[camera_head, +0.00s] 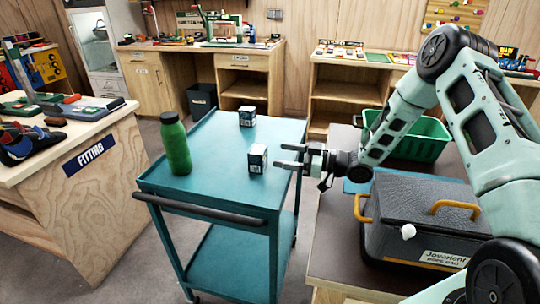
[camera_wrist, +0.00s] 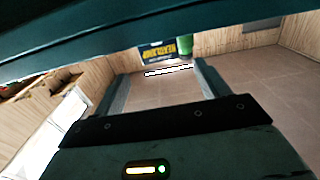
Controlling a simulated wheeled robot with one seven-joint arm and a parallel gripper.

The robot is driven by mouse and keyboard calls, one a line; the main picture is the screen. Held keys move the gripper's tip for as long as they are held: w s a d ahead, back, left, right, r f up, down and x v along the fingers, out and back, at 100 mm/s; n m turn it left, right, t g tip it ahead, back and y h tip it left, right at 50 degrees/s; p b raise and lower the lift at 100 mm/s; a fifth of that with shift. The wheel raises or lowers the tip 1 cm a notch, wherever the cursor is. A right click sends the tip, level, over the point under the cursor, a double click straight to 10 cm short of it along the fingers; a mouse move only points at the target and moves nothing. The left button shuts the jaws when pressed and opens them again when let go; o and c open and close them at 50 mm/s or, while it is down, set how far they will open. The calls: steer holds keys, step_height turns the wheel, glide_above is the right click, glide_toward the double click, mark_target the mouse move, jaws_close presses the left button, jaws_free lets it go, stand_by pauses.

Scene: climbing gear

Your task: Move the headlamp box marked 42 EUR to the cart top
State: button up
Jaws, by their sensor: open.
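The teal cart top (camera_head: 203,185) holds two small dark boxes with white markings. The nearer box (camera_head: 257,159) stands upright by the right edge; the farther box (camera_head: 247,116) stands farther back. I cannot read a price on either, so I cannot tell which is marked 42 EUR. My gripper (camera_head: 281,156) is open and empty, just right of the nearer box, its fingers pointing left toward it with a small gap. In the wrist view, a dark box with yellow headlamp lettering (camera_wrist: 165,53) shows beyond and between the fingers.
A green bottle (camera_head: 175,145) stands on the cart's left part; the cart's front middle is clear. To the right, a counter bears a grey case (camera_head: 400,222) with yellow handles and a green bin (camera_head: 424,140). The fitting bench (camera_head: 95,190) stands left.

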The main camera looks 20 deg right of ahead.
steer(key=v, duration=0.4)
steer(key=a+r+h, duration=0.1)
steer(key=a, duration=0.1)
steer(key=w+a+h, duration=0.1)
steer(key=a, duration=0.1)
steer(key=a+r+h, duration=0.1)
steer(key=a+h, duration=0.1)
steer(key=shift+w+a+r+g, duration=0.3)
steer(key=shift+w+a+g, duration=0.05)
steer(key=shift+w+g, duration=0.05)
steer(key=s+a+r+m+g+h, duration=0.15)
steer(key=s+a+h, duration=0.3)
steer(key=s, duration=0.45)
steer(key=s+a+r+m+g+h, duration=0.1)
steer(key=s+a+r+g+h, duration=0.3)
steer(key=s, duration=0.4)
steer(key=s+r+m+g+h, duration=0.1)
steer(key=s+g+h, duration=0.1)
steer(key=s, duration=1.8)
steer(key=shift+s+a+r+g, duration=0.15)
steer(key=shift+s+r+g, duration=0.2)
steer(key=shift+g, duration=0.5)
